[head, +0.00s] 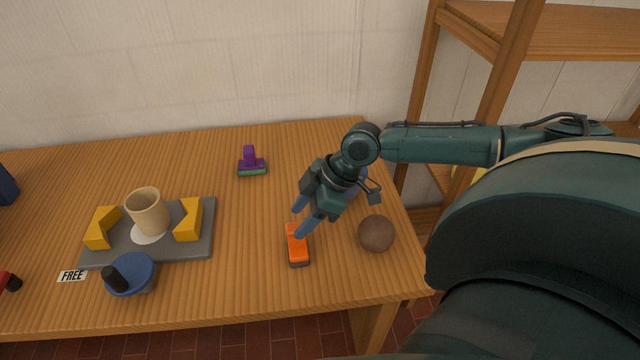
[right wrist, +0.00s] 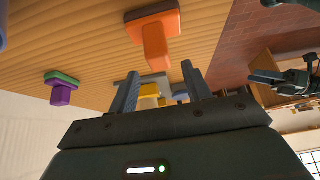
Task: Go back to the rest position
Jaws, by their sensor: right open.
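My right gripper (head: 300,218) is open and empty above the right part of the table. Its two blue-grey fingers also show in the right wrist view (right wrist: 160,70), apart with nothing between them. An orange block-shaped tool with a dark base (head: 297,246) lies on the table just below the fingertips in the head view. The right wrist view shows its orange handle (right wrist: 155,45) beyond the fingers. A dark jointed part at the right of the right wrist view looks like my left gripper (right wrist: 268,78); its opening is unclear. The head view does not show it.
A beige mug (head: 148,212) stands on a grey plate (head: 200,245) between yellow blocks. A blue bowl-like thing with a black knob (head: 135,278), a purple-green tool (head: 251,163) and a brown ball (head: 376,233) are nearby. A wooden shelf (head: 490,95) stands right. The table's middle is clear.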

